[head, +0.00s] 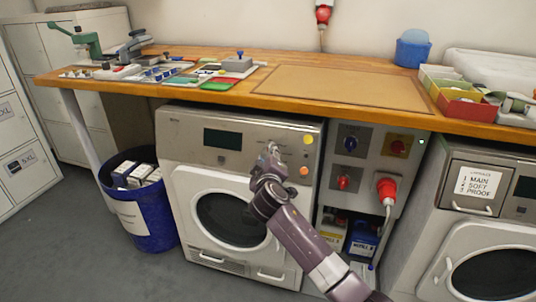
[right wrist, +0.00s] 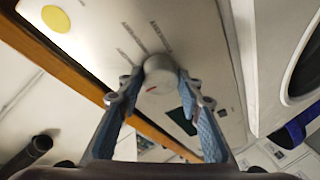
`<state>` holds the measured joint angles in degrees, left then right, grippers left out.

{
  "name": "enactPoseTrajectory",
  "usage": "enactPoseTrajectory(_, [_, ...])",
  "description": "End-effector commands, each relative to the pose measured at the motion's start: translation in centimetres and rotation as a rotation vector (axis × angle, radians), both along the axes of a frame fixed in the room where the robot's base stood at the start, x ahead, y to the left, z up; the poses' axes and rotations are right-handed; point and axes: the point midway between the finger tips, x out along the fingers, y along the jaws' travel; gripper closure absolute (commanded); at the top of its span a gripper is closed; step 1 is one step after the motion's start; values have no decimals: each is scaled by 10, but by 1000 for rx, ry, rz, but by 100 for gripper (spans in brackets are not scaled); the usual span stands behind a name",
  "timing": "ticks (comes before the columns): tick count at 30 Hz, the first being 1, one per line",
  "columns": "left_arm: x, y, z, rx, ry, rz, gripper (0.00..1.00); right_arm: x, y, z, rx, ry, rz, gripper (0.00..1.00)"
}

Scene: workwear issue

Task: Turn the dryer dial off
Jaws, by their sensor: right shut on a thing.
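The dryer (head: 238,140) under the wooden worktop has a dark display, a yellow button (head: 308,139) and an orange button (head: 304,171) on its panel. My right gripper (head: 271,152) is at this panel, between display and buttons, and hides the dial in the head view. In the right wrist view the dial (right wrist: 157,72) is a pale round knob with a red mark, with printed lines beside it. My right gripper's blue-padded fingers (right wrist: 160,80) are shut on it, one on each side. My left gripper is not in view.
The wooden worktop (head: 290,61) juts out above the panel and holds tools and trays. A grey panel with switches and a red plug (head: 386,188) is right of the dryer. A blue bin (head: 146,217) stands to the left. A second machine (head: 494,253) is at far right.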

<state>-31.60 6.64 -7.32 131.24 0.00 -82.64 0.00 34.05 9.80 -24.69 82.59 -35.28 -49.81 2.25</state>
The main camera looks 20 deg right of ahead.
Motion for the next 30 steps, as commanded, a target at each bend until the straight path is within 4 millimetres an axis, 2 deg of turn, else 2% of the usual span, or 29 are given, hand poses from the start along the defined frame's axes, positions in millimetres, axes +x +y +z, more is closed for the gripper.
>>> enactPoseTrajectory(11, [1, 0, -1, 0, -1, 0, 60, 0, 2, -1, 0, 1, 4, 91])
enactPoseTrajectory(12, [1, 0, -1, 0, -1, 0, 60, 0, 2, -1, 0, 1, 4, 62])
enactPoseTrajectory(16, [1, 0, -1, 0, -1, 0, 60, 0, 1, -1, 0, 1, 2, 49])
enactPoseTrajectory(25, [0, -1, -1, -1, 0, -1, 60, -1, 1, 0, -1, 0, 2, 49])
enactPoseTrajectory(30, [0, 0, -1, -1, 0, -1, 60, -13, 5, 1, -1, 0, 2, 49])
